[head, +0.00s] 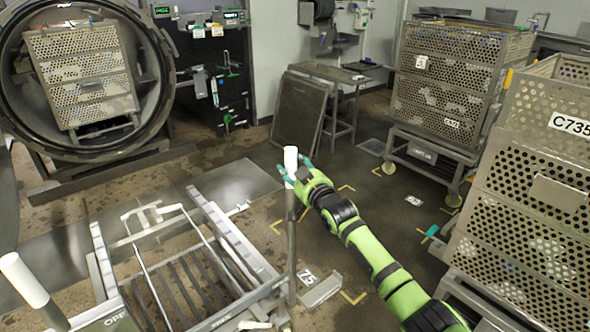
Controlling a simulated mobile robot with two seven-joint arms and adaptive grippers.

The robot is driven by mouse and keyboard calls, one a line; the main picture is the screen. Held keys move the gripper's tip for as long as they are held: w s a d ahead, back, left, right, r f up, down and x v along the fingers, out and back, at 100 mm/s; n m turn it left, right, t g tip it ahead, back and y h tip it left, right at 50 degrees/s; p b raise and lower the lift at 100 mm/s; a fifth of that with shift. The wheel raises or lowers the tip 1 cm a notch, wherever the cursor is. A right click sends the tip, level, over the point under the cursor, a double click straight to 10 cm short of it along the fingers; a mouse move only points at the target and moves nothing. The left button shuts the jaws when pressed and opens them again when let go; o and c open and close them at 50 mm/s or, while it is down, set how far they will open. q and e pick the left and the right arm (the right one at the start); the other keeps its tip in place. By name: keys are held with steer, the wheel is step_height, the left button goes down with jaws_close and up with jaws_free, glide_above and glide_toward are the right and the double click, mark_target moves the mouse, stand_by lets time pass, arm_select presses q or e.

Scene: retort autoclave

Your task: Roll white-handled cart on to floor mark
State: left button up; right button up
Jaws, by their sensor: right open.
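The white-handled cart (232,260) stands at the lower left, an empty low metal frame with rails and slats. Its right upright post carries a white handle (291,158); a second white handle (24,281) is at the far left. My right gripper (291,174) is open, its teal fingertips at the right handle's lower part; whether they touch it I cannot tell. Yellow corner marks (353,298) lie on the floor right of the cart, near a plate reading 75 (307,277). My left gripper is out of view.
A round open autoclave (153,95) holding a perforated basket (84,75) is at the back left. A loaded basket cart (455,85) stands at the back right, and basket C735 (535,190) at the near right. Open floor lies in the middle.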

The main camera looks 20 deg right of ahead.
steer(key=shift+o, duration=0.5)
steer(key=shift+s+a+r, duration=0.1)
steer(key=shift+a, duration=0.2)
steer(key=shift+s+d+f, duration=0.15)
steer(key=shift+s+f, duration=0.05)
steer(key=shift+s, duration=0.15)
steer(key=s+d, duration=0.1)
steer(key=s, duration=1)
steer(key=shift+s+d+r, duration=0.15)
steer(key=shift+d, duration=0.15)
